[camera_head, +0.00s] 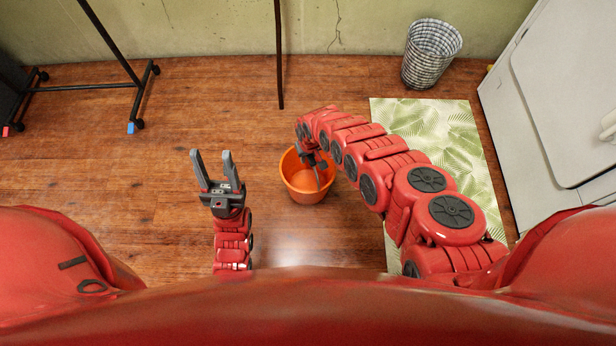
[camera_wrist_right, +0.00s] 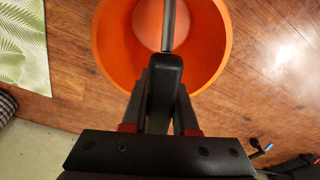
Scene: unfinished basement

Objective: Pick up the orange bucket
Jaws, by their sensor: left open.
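The orange bucket (camera_head: 299,192) stands upright on the wooden floor in the middle of the head view. In the right wrist view its open mouth and inner wall (camera_wrist_right: 207,45) fill the upper middle. My right gripper (camera_head: 318,172) reaches over the bucket's mouth from the right and hides part of its rim. My left gripper (camera_head: 212,157) is open and empty, left of the bucket.
A leaf-patterned mat (camera_head: 455,135) lies right of the bucket, partly under my right arm. A checkered basket (camera_head: 430,55) stands by the back wall. A white appliance (camera_head: 545,110) is at right, a black wheeled rack (camera_head: 90,87) at left. Floor left of the bucket is clear.

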